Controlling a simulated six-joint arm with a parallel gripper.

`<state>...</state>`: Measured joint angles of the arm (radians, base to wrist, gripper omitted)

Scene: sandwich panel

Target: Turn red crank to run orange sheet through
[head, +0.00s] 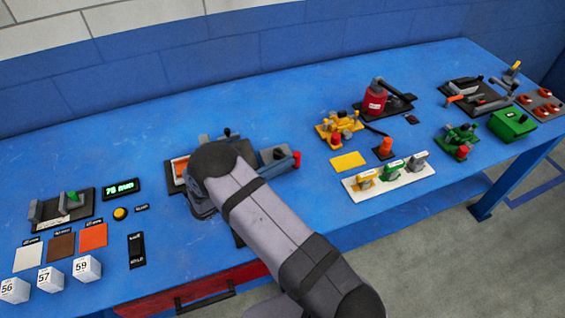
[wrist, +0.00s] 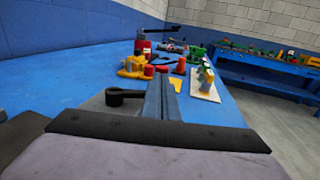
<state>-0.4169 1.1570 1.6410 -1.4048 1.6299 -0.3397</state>
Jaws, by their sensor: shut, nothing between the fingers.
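A grey-blue machine (head: 275,156) stands left of the table's middle, largely behind my arm. A small red knob (head: 297,159) shows at its right end; I cannot tell whether it belongs to the crank. An orange strip in a pale frame (head: 180,169) shows at the machine's left side. A separate orange sheet (head: 93,236) lies flat at the front left. My arm reaches over the machine, and its end hides most of it. A black lever (wrist: 125,97) shows close in the wrist view.
White and brown sheets (head: 61,246) and numbered white blocks (head: 49,279) lie at the front left. A green display (head: 120,188) and yellow button (head: 120,213) stand left of my arm. Several fixtures, including a yellow one (head: 340,127), fill the right side.

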